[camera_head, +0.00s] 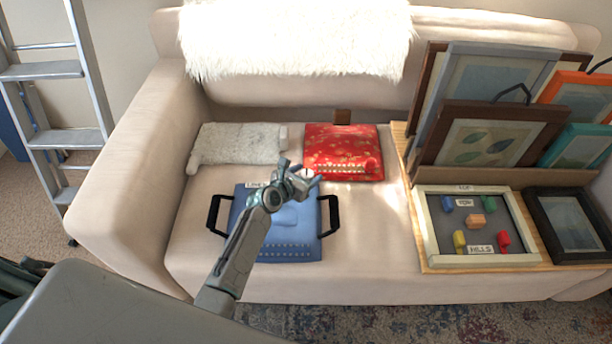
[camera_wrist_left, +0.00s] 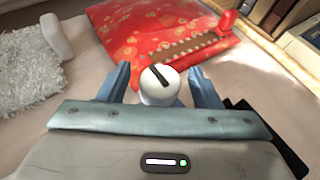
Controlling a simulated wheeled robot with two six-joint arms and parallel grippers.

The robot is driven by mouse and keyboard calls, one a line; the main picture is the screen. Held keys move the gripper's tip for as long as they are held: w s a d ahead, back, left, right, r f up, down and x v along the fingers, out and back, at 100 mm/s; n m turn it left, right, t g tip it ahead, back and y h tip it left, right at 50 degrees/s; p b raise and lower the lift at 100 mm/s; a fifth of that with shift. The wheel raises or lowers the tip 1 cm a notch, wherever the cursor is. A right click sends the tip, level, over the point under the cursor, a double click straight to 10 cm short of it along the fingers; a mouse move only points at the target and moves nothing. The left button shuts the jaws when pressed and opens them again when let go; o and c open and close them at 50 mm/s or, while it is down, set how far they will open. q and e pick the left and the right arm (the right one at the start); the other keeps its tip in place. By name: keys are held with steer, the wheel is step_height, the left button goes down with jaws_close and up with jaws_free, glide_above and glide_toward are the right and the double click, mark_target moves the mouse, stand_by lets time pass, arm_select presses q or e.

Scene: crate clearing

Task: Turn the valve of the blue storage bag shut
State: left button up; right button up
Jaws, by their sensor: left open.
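The blue storage bag (camera_head: 290,243) lies flat on the sofa seat with a black handle on each side and a label near its far edge. Its white round valve (camera_wrist_left: 158,84) has a dark bar across its top, slanted in the left wrist view. My left gripper (camera_head: 307,178) is over the bag's far right part. In the left wrist view my left gripper (camera_wrist_left: 163,84) is open, with one blue finger on each side of the valve. I cannot tell whether the fingers touch it. Most of the bag is hidden below the wrist there. My right gripper is not in view.
Behind the bag lie a red patterned bag (camera_head: 335,142) and a white fluffy bag (camera_head: 238,144). A wooden board (camera_head: 432,262) with framed pictures and a tray (camera_head: 428,225) of coloured pieces covers the right seat. A ladder (camera_head: 52,72) stands left of the sofa.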

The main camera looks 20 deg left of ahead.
arm_select(q)
steer(key=c, duration=1)
steer(key=shift+f, duration=0.1)
